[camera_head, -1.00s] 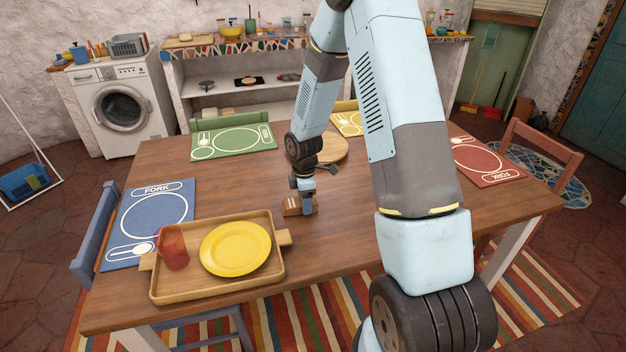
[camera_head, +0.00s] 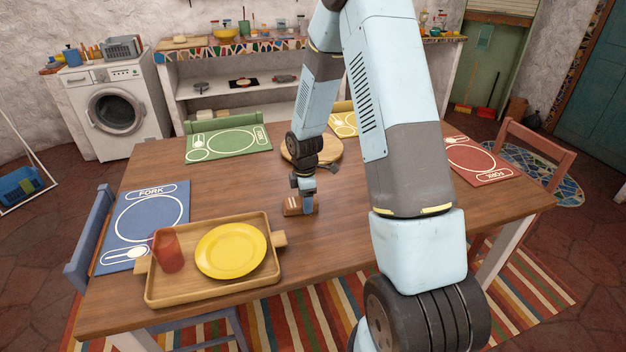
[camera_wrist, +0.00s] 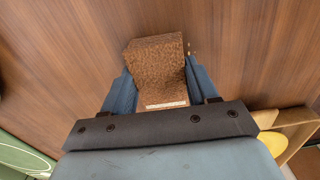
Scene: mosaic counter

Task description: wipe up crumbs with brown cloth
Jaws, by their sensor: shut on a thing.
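The brown cloth (camera_head: 293,207) shows as a small folded block at the middle of the wooden table (camera_head: 240,180). My gripper (camera_head: 305,196) points down and is shut on it. In the wrist view the cloth (camera_wrist: 153,62) has a speckled brown texture and a pale strip at its lower edge, with one blue finger on either side. A few tiny specks, perhaps crumbs (camera_wrist: 191,49), lie on the wood just right of the cloth. Anything under the cloth is hidden. No crumbs can be made out in the head view.
A wooden tray (camera_head: 210,297) with a yellow plate (camera_head: 230,251) and a red cup (camera_head: 168,249) stands at the front left. Blue (camera_head: 118,258), green (camera_head: 228,145) and red (camera_head: 476,160) placemats lie near the edges. A round board (camera_head: 326,150) is behind my gripper.

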